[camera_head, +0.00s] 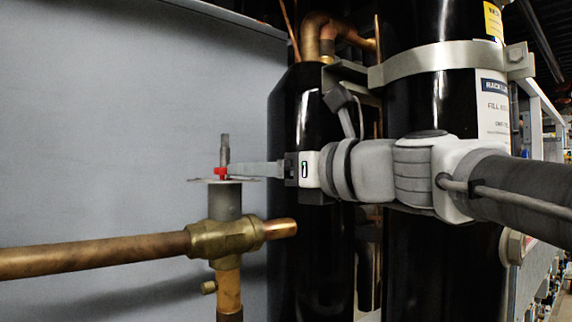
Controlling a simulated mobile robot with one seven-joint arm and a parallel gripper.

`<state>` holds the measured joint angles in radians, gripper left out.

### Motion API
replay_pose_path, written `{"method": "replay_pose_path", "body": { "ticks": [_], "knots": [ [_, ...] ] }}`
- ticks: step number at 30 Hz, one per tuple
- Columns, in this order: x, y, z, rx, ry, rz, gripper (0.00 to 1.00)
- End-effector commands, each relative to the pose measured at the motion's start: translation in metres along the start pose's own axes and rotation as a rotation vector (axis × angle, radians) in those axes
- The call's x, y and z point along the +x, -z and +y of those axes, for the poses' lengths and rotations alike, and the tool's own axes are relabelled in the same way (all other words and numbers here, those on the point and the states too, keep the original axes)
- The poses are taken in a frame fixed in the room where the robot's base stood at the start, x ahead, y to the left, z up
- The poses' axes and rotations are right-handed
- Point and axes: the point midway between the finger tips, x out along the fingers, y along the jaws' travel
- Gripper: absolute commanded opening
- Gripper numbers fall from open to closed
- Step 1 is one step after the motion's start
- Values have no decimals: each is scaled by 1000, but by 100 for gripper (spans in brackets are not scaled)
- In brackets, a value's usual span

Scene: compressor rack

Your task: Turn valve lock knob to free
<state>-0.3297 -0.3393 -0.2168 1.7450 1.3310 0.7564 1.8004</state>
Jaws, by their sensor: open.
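The small red valve lock knob (220,173) sits at the foot of the upright grey valve stem (225,148), just above a thin flat plate (208,181). Below it are the grey valve neck (225,201) and brass valve body (226,238). My gripper (236,169) comes in level from the right, its long thin fingers seen side-on with the tips close by the red knob. It is open. I cannot tell whether the tips straddle the knob, touch it or stop just short. No lock marking is readable.
Black cylinders (300,120) stand behind my arm, one with a metal band (425,60). A grey panel (120,120) closes the back. Space above the stem is clear.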

Motion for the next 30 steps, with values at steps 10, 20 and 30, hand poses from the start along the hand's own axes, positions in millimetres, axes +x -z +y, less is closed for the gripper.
{"method": "replay_pose_path", "body": {
  "ticks": [10, 20, 30],
  "knots": [
    [-72, -1, 0, -1, 1, 0, 62],
    [-87, 0, 0, 0, -1, 1, 62],
    [-87, 1, 0, -4, -1, 3, 62]
  ]
}}
